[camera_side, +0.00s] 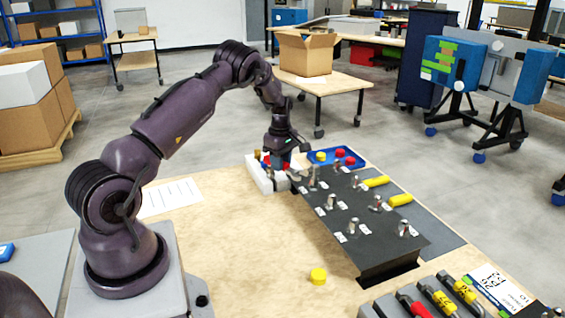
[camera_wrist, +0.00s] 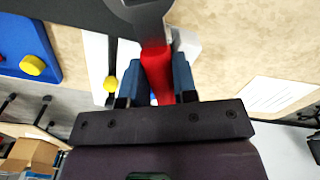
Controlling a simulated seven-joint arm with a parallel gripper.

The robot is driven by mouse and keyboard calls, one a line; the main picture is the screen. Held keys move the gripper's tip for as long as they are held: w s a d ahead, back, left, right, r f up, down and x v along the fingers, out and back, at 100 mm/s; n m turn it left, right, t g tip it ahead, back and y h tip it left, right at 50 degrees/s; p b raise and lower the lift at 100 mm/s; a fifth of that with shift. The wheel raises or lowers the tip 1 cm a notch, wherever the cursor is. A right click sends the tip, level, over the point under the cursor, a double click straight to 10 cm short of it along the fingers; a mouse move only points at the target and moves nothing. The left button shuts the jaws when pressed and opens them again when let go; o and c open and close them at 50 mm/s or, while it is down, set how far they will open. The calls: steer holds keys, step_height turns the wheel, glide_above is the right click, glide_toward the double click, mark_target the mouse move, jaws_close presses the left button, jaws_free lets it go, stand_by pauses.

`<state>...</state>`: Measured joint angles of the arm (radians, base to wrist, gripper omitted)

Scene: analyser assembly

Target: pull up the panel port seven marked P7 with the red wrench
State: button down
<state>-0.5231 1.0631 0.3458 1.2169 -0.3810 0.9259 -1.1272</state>
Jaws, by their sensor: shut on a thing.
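My gripper (camera_side: 279,150) is low over the back end of the dark panel (camera_side: 375,240), beside a white holder. In the wrist view its blue fingers (camera_wrist: 155,88) are shut on the red handle of the red wrench (camera_wrist: 158,72). The wrench's grey metal head points away from the fingers and is cut off by the top edge. Several metal ports with small white labels stand on the panel (camera_side: 359,232). The label markings are too small to read, so I cannot tell which port is P7.
The white holder (camera_side: 258,176) holds small coloured pieces. A blue tray (camera_side: 362,163) with red and yellow caps stands behind the panel. Yellow cylinders (camera_side: 400,199) lie along its right side. The left tabletop is mostly clear.

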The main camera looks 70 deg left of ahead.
steer(key=shift+s+r, duration=0.5)
steer(key=shift+s, duration=0.2)
steer(key=shift+s+r, duration=0.45)
steer(key=shift+s, duration=0.2)
step_height(320, 180, up, 7)
